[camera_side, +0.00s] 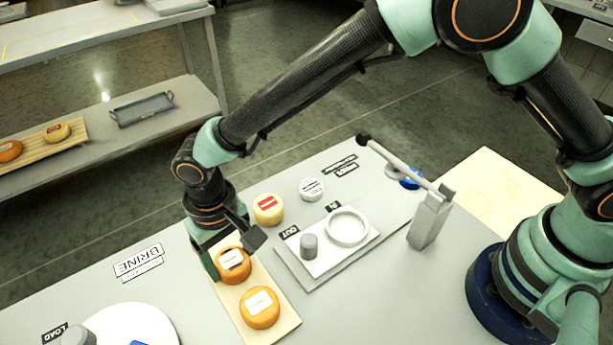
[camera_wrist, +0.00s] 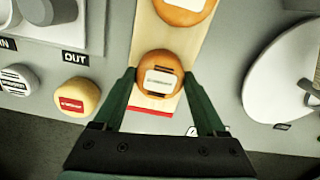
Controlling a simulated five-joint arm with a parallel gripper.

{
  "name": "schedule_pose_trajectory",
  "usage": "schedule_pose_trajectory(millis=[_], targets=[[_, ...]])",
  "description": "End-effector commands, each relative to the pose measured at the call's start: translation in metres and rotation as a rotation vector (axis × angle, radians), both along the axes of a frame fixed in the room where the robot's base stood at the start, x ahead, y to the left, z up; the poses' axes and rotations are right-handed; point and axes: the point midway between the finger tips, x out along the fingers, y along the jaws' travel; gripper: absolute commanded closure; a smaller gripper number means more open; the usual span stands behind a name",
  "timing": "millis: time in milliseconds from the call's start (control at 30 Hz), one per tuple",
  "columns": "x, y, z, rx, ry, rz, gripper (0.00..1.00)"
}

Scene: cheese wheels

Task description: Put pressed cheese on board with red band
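A wooden board (camera_side: 275,308) lies on the grey table, with a red band (camera_wrist: 152,110) across one end in the wrist view. Two orange cheese wheels with white labels sit on it: one (camera_side: 233,265) by the banded end and one (camera_side: 260,308) nearer the side camera. My gripper (camera_side: 234,259) is low over the banded end, its fingers open on either side of the first orange wheel, which rests on the board. In the wrist view the fingertips (camera_wrist: 159,74) lie close to its edges; contact is unclear. A yellow wheel with a red label (camera_side: 268,209) stands beside the board.
A pale labelled wheel (camera_side: 311,189) stands behind the press plate, which holds a white ring (camera_side: 347,227) and grey cylinder (camera_side: 309,246). A lever press (camera_side: 430,220) stands right of them. A white round dish (camera_side: 135,325) is at front left.

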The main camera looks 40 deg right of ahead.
Motion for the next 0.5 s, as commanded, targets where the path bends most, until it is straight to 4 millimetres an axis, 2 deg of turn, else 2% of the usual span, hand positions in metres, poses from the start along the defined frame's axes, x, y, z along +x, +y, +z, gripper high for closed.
schedule_pose_trajectory(millis=[33, 67, 367, 500], targets=[[0.0, 0.0, 0.0, 0.0, 0.0, 0.0, 0.11], [0.0, 0.0, 0.0, 0.0, 0.0, 0.0, 0.0], [0.0, 0.0, 0.002, 0.0, 0.0, 0.0, 0.0], [0.001, 0.001, 0.016, 0.003, -0.002, 0.0, 0.0]])
